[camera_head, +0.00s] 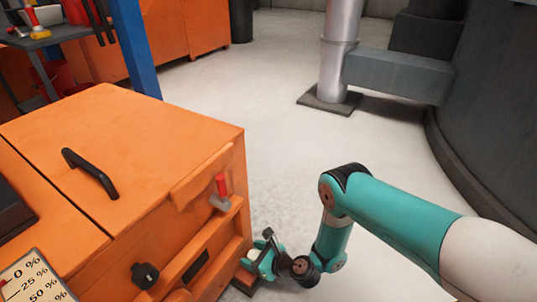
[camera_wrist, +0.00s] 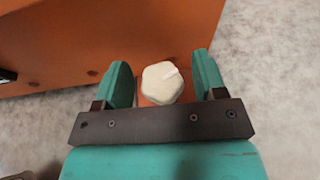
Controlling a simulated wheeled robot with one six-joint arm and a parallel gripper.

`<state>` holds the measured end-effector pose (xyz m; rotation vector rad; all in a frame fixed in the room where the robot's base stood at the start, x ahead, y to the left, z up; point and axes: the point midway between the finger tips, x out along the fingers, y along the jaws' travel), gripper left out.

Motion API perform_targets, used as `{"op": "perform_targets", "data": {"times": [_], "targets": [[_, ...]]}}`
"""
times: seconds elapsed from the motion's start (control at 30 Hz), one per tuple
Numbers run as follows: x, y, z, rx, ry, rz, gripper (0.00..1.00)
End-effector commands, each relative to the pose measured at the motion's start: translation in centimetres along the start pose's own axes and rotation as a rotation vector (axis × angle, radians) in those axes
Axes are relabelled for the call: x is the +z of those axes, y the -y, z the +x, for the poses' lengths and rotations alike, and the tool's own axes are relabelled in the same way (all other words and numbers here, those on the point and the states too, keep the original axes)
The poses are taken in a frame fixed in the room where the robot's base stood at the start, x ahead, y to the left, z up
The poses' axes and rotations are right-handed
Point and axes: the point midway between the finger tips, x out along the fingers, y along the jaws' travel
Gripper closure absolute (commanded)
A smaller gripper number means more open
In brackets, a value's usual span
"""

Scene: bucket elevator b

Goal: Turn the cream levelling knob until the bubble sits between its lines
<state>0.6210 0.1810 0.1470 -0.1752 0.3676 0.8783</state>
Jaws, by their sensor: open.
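The cream levelling knob (camera_wrist: 161,84) is a faceted, rounded cap with a pale mark on its top, seen between my fingers in the wrist view. My gripper (camera_wrist: 162,72) is open, with one teal finger on each side of the knob and a visible gap on both sides. In the head view my gripper (camera_head: 266,256) is low beside the right corner of the orange machine, and a small cream part of the knob (camera_head: 252,254) shows at it. I cannot make out the bubble or its lines in either view.
The orange machine (camera_head: 130,150) fills the left, with a black handle (camera_head: 90,172), a black knob (camera_head: 145,275), a red-tipped lever (camera_head: 221,187) and a percent scale (camera_head: 38,278). A metal post (camera_head: 340,50) stands behind. The pale floor between is clear.

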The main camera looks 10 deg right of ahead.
Motion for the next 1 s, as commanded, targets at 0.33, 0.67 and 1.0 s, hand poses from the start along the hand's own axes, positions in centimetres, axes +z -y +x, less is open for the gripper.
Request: {"op": "perform_targets", "data": {"times": [0.33,0.67,1.0], "targets": [[-0.2,-0.1,0.2,-0.213,0.003,0.086,0.36],[0.5,-0.6,-3.1,-0.227,-0.005,0.100,0.36],[0.8,-1.5,-7.1,-0.226,-0.001,0.095,0.36]]}}
